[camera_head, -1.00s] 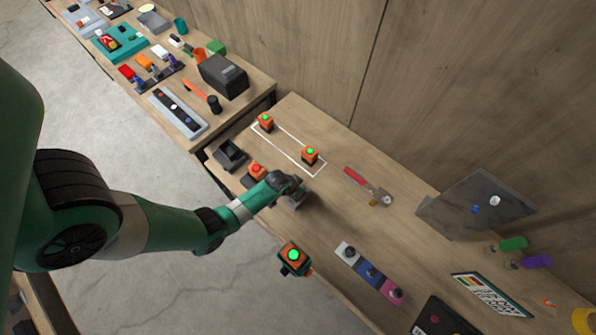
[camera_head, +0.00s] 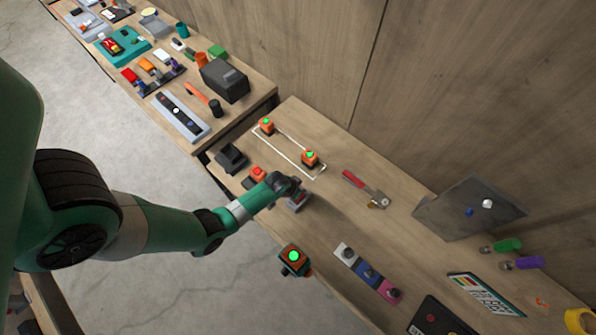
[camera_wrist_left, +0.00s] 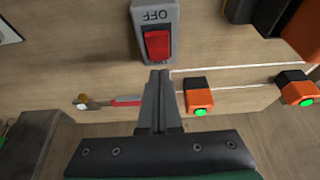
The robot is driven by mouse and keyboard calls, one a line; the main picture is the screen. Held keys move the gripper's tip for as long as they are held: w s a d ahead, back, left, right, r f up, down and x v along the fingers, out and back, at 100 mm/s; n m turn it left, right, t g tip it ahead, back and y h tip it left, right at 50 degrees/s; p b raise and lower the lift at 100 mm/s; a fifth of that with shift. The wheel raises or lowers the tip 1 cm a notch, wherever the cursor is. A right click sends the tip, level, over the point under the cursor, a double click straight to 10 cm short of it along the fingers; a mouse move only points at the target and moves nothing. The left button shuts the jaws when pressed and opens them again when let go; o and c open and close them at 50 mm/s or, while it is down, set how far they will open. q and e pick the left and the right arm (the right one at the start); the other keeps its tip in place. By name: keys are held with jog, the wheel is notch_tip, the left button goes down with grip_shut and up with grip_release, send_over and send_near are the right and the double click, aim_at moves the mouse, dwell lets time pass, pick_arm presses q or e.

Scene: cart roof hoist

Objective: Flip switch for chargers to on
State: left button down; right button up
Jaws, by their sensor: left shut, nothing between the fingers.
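The switch box (camera_head: 298,203) is partly hidden beside my gripper in the head view. My left gripper (camera_wrist_left: 158,76) is shut and empty, its tips just short of the rocker's near end; I cannot tell whether they touch. In the head view the gripper (camera_head: 300,186) is over the switch. Two orange-and-black units with green lights, one (camera_head: 310,160) and another (camera_head: 267,125), stand at the white outline. My right gripper is not in view.
A red-topped orange unit (camera_head: 257,174) and a black holder (camera_head: 231,157) stand left of the gripper. A green-lit box (camera_head: 293,257) is at the front edge.

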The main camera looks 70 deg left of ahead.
pick_arm(q)
jog(key=r+p, duration=0.3)
jog(key=shift+s+d+r, duration=0.15)
jog(key=shift+s+r, duration=0.1)
jog(key=shift+r, duration=0.15)
